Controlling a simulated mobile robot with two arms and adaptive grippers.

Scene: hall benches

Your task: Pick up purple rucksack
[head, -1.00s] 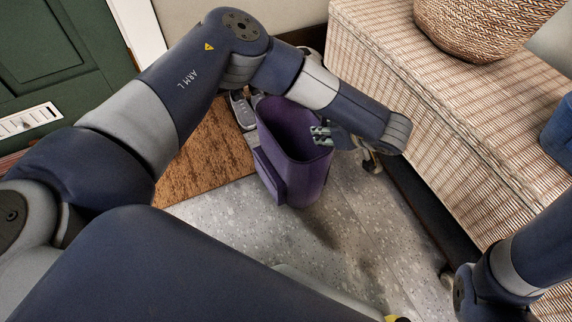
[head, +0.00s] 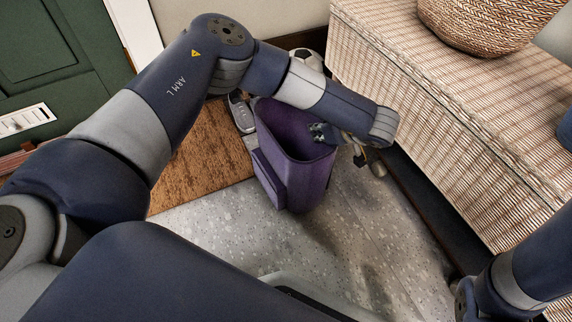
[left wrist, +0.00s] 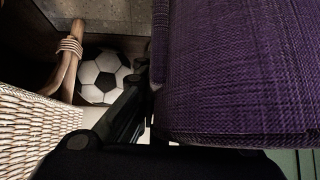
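The purple rucksack (head: 285,185) stands upright on the grey floor, its open top facing up. My left gripper (head: 340,145) is at the right side of its rim. One fingertip shows over the opening and the other outside the wall, with a gap between them, so it looks open. In the left wrist view the purple fabric (left wrist: 235,70) fills the right side, very close, and one dark finger shows just left of it. The other finger is hidden there. My right arm enters at the right edge, but its gripper is out of view.
A wicker bench (head: 430,90) with a woven basket (head: 475,28) stands right of the rucksack. A brown doormat (head: 205,160), a grey shoe (head: 241,113) and a football (head: 308,58) lie behind and left. Speckled floor (head: 340,240) is clear in front.

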